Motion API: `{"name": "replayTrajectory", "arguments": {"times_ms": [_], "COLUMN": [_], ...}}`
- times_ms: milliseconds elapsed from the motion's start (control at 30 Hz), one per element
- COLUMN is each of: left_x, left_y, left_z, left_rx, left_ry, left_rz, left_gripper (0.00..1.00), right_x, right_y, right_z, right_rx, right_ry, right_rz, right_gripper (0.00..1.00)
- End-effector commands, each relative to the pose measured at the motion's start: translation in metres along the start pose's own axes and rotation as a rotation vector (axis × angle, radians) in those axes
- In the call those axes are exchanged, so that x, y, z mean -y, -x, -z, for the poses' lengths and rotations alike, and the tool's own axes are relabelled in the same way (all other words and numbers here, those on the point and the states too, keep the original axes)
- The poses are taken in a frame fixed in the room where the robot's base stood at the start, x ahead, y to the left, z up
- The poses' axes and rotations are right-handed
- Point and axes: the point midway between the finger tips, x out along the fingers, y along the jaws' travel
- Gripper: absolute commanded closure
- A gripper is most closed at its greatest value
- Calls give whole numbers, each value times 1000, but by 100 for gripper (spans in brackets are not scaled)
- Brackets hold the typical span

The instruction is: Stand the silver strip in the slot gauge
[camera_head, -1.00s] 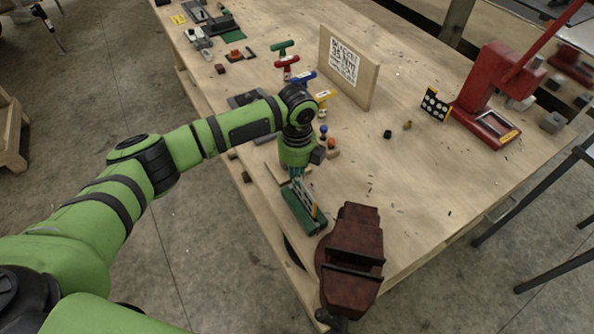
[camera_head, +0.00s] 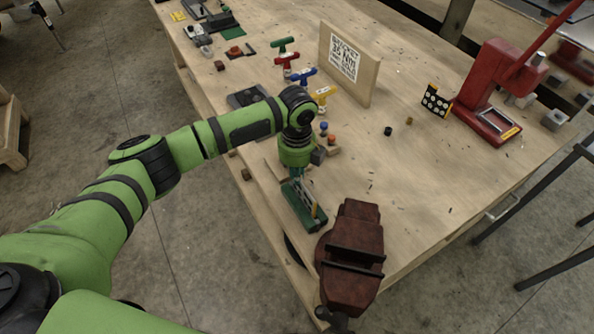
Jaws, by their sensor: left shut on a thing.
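The slot gauge looks like a long green block (camera_head: 305,217) on the near edge of the bench, just left of the vise. Thin upright pieces stand along it, among them a yellow one (camera_head: 314,210) near its front end. My left gripper (camera_head: 297,182) points down at the back end of the gauge, under the green wrist. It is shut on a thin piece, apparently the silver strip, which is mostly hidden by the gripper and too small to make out. I cannot tell whether the strip's lower end is inside a slot. My right gripper is out of view.
A dark red vise (camera_head: 351,255) stands close to the right of the gauge. A red press (camera_head: 487,95) stands at right.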

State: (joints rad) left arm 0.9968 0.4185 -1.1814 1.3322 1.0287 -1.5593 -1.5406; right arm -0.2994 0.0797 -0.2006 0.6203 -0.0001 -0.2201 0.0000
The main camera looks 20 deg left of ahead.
Motion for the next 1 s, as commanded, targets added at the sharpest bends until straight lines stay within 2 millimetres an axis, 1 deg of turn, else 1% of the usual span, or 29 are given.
{"name": "replayTrajectory", "arguments": {"times_ms": [1000], "left_x": [0], "left_y": [-26], "left_z": [0], "left_rx": [1], "left_ry": [0], "left_rz": [1], "left_gripper": [100], "right_x": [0], "right_y": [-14], "right_z": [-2], "right_rx": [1], "right_ry": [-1], "right_rz": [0], "right_gripper": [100]}}
